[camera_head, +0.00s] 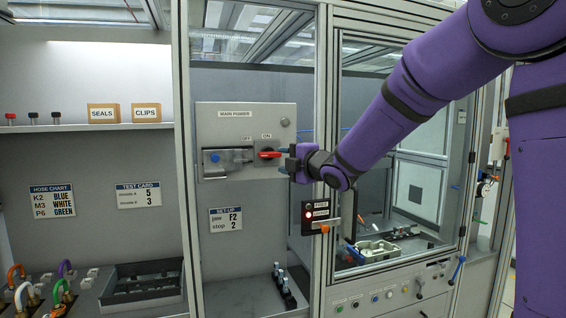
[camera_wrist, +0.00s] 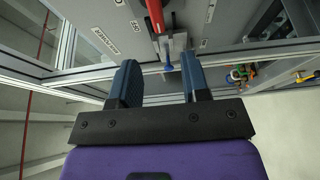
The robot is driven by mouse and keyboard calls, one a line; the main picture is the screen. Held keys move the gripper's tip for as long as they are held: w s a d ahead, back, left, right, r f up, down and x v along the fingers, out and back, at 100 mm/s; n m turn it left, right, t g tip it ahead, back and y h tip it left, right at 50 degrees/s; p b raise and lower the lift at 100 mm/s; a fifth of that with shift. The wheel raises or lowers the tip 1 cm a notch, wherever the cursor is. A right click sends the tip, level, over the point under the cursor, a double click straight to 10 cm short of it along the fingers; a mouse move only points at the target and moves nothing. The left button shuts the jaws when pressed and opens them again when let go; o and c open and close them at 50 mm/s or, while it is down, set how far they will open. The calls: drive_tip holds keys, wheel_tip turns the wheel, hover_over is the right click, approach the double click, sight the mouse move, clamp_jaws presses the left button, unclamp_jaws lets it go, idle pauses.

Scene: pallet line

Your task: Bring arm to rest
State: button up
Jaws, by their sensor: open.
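My purple arm reaches in from the right of the head view. My gripper (camera_head: 284,160) is in front of the main power box (camera_head: 245,118), close to the red switch handle (camera_head: 268,154) by the ON label. In the wrist view my gripper (camera_wrist: 162,72) shows two dark blue fingers spread apart with nothing held between them. The red handle (camera_wrist: 155,14) lies ahead of the fingertips there, with a gap. A metal latch with a blue knob (camera_head: 214,157) sits left of the handle, on the OFF side.
Glass panels and metal frame posts (camera_head: 322,120) stand close beside my gripper. A small black box with a red light (camera_head: 308,216) is just below it. A shelf (camera_head: 80,128) with boxes is at the left. A black tray (camera_head: 145,285) is lower left.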

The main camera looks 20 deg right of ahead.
drive_tip(key=s+d+f+m+g+h, duration=0.1)
drive_tip(key=s+d+m+g+h, duration=0.2)
drive_tip(key=s+m, duration=0.45)
drive_tip(key=s+d+m+g+h, duration=0.1)
drive_tip(key=s+d+m+h, duration=0.4)
drive_tip(key=s, duration=0.4)
drive_tip(key=s+a+f+m+g, duration=0.1)
drive_tip(key=s+f+m+g, duration=0.1)
drive_tip(key=s, duration=0.5)
drive_tip(key=s+a+f+m+g, duration=0.1)
drive_tip(key=s+f+m+g, duration=0.2)
drive_tip(key=s, duration=0.5)
drive_tip(key=s+a+f+m+g+y, duration=0.1)
drive_tip(key=s+f+m+g, duration=0.1)
drive_tip(key=s+m, duration=0.3)
drive_tip(key=s, duration=0.3)
drive_tip(key=shift+f, duration=0.4)
